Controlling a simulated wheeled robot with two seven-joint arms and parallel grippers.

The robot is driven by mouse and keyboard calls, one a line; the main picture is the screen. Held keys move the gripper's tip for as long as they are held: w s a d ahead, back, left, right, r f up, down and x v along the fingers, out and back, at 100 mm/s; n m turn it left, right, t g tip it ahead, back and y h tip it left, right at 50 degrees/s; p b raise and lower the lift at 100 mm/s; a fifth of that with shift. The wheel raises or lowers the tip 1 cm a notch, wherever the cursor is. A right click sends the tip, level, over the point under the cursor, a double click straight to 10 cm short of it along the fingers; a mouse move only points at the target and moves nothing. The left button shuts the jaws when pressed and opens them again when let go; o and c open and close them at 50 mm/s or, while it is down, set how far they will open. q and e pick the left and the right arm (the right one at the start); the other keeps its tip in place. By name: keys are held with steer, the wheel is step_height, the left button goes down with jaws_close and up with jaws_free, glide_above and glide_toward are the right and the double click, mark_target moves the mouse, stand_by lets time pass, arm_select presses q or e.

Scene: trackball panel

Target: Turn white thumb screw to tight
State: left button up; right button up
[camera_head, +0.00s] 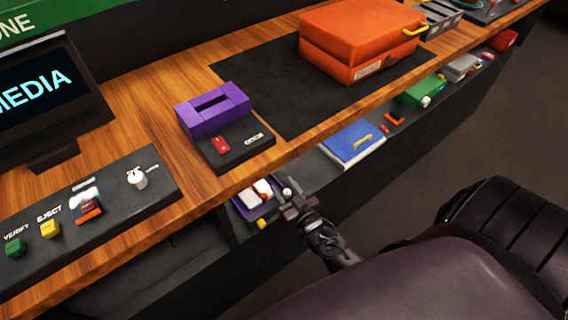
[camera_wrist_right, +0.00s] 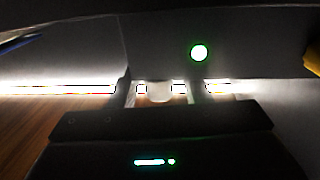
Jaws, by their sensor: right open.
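My right gripper (camera_head: 290,204) is at the lower shelf beneath the counter's front edge, at the right end of a small purple-edged panel (camera_head: 240,209). A small round white knob (camera_head: 287,192), possibly the white thumb screw, shows right at its fingers; I cannot tell whether they touch it. In the right wrist view my right gripper (camera_wrist_right: 160,90) is open, with a pale blurred shape between its fingers. Glare hides detail there. A bright white disc with a green rim (camera_wrist_right: 199,53) shows above the fingers. My left gripper is not in view.
The small panel also holds a white-and-red part (camera_head: 262,189) and a yellow button (camera_head: 262,223). A blue box (camera_head: 352,143) lies to its right on the shelf. Above, the wooden counter (camera_head: 150,95) carries a purple block (camera_head: 213,108) and an orange case (camera_head: 355,45).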

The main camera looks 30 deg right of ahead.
mark_target(289, 195)
steer(key=s, duration=0.7)
steer(key=shift+s+a, duration=0.1)
steer(key=shift+s, duration=0.1)
steer(key=shift+f, duration=0.1)
steer(key=s+a+f+g+p, duration=0.15)
steer(key=s+f+g, duration=0.3)
steer(key=f, duration=0.45)
steer(key=s+a+f+g+p, duration=0.1)
steer(key=s+a+f+g, duration=0.1)
steer(key=s+f+g, duration=0.5)
steer(key=s+a+f+n+g+p, duration=0.1)
steer(key=s+f+g, duration=0.1)
steer(key=s+f, duration=0.3)
steer(key=s+a+f+n+g, duration=0.1)
steer(key=s+f+g, duration=0.2)
steer(key=s, duration=1)
step_height(289, 195, down, 4)
steer(key=shift+s+r+n+p, duration=0.25)
steer(key=shift+s+n+p, duration=0.05)
steer(key=shift+s+p, duration=0.05)
